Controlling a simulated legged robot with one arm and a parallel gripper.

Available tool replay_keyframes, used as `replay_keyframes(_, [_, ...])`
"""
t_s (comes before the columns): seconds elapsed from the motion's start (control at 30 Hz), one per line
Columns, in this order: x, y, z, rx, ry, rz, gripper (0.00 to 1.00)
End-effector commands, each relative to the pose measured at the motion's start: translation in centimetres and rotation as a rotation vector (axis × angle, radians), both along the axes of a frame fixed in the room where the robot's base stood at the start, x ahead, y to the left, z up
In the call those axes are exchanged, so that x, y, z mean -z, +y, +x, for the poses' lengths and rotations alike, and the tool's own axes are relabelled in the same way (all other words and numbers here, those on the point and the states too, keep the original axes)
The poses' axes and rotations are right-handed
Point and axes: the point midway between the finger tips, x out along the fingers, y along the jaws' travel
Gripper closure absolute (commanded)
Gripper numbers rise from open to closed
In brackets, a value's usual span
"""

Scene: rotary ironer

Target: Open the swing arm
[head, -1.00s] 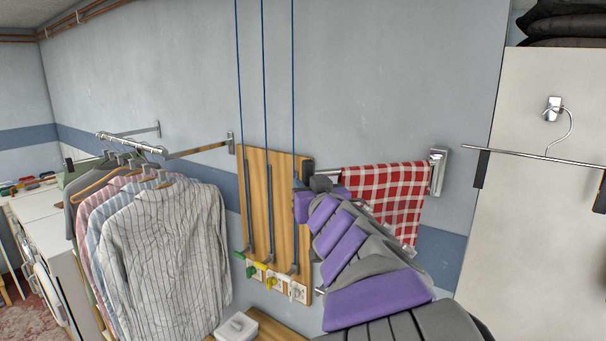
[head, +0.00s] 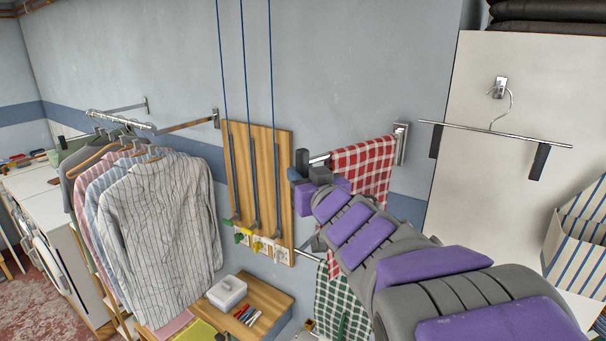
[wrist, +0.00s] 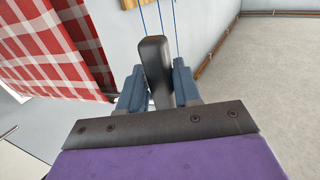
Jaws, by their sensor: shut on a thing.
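The swing arm is a metal wall bar (head: 320,158) on a chrome bracket (head: 402,143), with a red-and-white checked cloth (head: 365,170) hanging over it. Its free end has a dark grey upright grip (head: 302,162). My gripper (head: 306,178) is at this free end. In the wrist view, my gripper (wrist: 156,90) has its blue fingers on both sides of the grip (wrist: 154,65) and is shut on it. The cloth also hangs at the left of the wrist view (wrist: 55,45). In the head view, my forearm covers part of the cloth.
A wooden board (head: 262,185) with blue cords is on the wall left of the grip. A lower bar with a green checked cloth (head: 340,300) is below. A wooden shelf (head: 262,300) holds a white box (head: 227,292). Shirts (head: 160,235) hang left; a hanger (head: 490,130) hangs right.

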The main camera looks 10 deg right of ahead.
Motion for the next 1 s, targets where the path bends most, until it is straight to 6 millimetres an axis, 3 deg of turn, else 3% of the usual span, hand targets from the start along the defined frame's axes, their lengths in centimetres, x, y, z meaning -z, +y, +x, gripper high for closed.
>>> replay_keyframes(0.4, [0.07, -0.1, 0.02, 0.002, 0.002, 0.0, 1.0])
replay_keyframes(0.43, [0.07, -0.1, 0.02, 0.002, 0.002, 0.0, 0.65])
replay_keyframes(0.6, [0.02, -0.09, 0.01, 0.002, 0.001, 0.001, 0.49])
replay_keyframes(1.0, [-0.04, -0.07, -0.04, 0.001, -0.001, 0.001, 0.49])
